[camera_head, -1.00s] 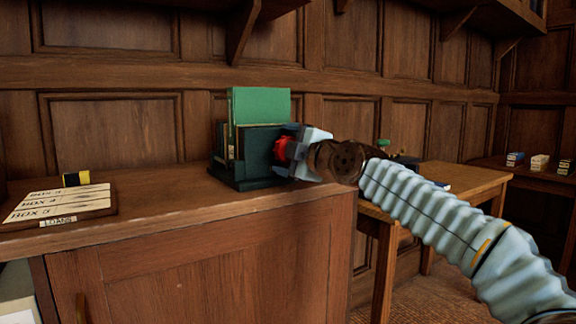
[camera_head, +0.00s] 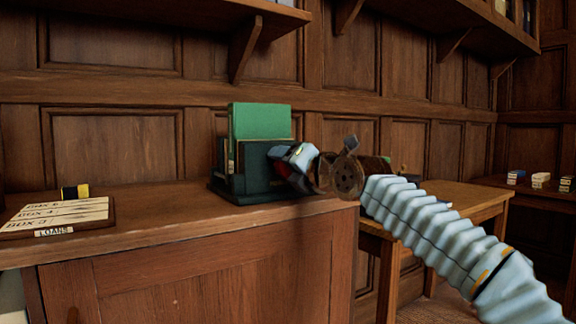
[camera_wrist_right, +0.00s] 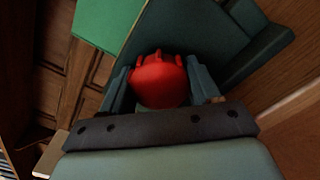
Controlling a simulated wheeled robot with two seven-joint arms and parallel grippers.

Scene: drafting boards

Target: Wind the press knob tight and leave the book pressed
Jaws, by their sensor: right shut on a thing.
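The dark green press (camera_head: 262,170) stands on the wooden cabinet top, with a green book (camera_head: 260,121) upright in it and rising above its frame. The red press knob (camera_wrist_right: 159,80) sits between the two fingers of my right gripper (camera_wrist_right: 163,84) in the right wrist view. My right gripper (camera_head: 296,168) is shut on the knob at the right side of the press. In the head view the gripper covers most of the knob. My left gripper is not in view.
A board with paper labels (camera_head: 60,215) and a LOANS tag lies at the left of the cabinet top (camera_head: 150,210), with a small yellow and black object (camera_head: 75,192) behind it. A wooden table (camera_head: 450,197) stands to the right. Shelves hang above.

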